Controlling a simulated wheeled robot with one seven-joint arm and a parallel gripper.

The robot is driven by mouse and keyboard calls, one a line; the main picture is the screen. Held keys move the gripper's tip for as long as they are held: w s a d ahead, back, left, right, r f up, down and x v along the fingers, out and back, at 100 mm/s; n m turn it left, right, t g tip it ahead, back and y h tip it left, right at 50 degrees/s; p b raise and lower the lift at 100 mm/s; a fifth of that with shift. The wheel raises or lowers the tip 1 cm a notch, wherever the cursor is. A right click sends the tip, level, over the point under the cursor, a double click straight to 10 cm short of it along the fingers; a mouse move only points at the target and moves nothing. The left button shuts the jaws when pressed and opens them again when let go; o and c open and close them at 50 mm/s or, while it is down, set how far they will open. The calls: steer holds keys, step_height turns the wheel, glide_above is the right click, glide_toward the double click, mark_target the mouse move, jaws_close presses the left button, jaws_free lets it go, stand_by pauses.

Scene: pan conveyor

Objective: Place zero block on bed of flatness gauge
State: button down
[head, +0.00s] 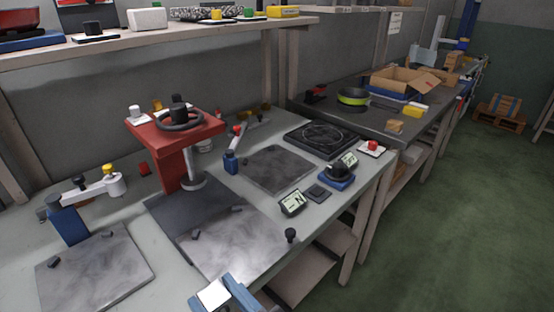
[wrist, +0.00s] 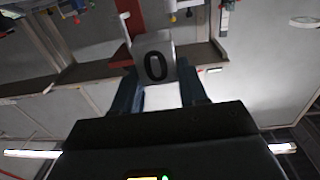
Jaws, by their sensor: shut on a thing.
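My gripper (head: 224,294) is at the bottom centre of the head view, in front of the bench, with blue fingers. It is shut on the zero block (wrist: 154,60), a pale block marked with a black 0, held between the fingers in the wrist view. The block also shows as a pale face in the head view (head: 213,294). I cannot tell for sure which fixture is the flatness gauge. A red press-like stand (head: 177,140) rises over a grey plate (head: 235,245). A blue post with a pale arm (head: 68,224) stands by a left plate (head: 95,275).
Another grey plate (head: 278,168) lies behind a small display (head: 292,203). A black knob (head: 290,235) stands near the bench's front edge. A shelf (head: 150,42) hangs above.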

steer(key=w+d+f+m+t+h, duration=0.2)
steer(key=w+d+f+m+h, duration=0.3)
steer(key=d+f, duration=0.45)
steer(key=w+d+f+m+t+h, duration=0.2)
steer(key=w+d+f+t+h, duration=0.15)
steer(key=w+d+f, duration=0.45)
steer(key=s+d+f+m+h, duration=0.1)
steer(key=d+f+h, duration=0.1)
steer(key=d, duration=0.4)
steer(key=s+d+f+m+h, duration=0.1)
steer(key=s+d+f+h, duration=0.1)
steer(key=d+f, duration=0.3)
steer(key=shift+s+d+f, duration=0.3)
steer(key=shift+d, duration=0.7)
